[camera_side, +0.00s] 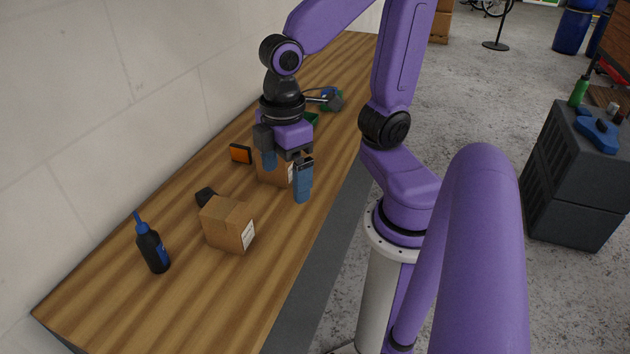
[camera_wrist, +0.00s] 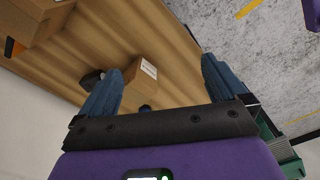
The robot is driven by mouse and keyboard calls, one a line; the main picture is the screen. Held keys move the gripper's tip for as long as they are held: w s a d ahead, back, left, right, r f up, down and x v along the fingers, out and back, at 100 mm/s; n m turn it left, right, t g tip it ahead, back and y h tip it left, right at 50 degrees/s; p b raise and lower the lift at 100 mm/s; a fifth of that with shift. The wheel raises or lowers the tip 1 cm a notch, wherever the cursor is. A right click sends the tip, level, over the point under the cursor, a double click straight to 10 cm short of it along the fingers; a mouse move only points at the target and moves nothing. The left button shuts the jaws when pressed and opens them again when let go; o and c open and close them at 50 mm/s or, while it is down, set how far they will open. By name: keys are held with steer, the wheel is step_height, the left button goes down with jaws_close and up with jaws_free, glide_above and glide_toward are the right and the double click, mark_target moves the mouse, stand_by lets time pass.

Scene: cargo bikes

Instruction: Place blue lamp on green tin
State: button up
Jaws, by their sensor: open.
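My gripper (camera_side: 286,181) is open above the bench, beside a cardboard box (camera_side: 268,172). I cannot clearly make out either in the wrist view.
A labelled cardboard box (camera_side: 228,224), a black item (camera_side: 206,196), an orange item (camera_side: 240,153) and a dark bottle (camera_side: 152,249) with a blue nozzle stand on the wooden bench (camera_side: 110,300). A wall runs along the left. The bench's near-left end has free room.

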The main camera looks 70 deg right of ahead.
steer(key=shift+n, duration=0.6)
steer(key=s, duration=0.1)
steer(key=s+f, duration=0.1)
steer(key=s, duration=0.3)
steer(key=shift+s+d+f, duration=0.15)
steer(key=shift+d+f, duration=0.1)
steer(key=shift+d, duration=0.05)
stand_by(0.4)
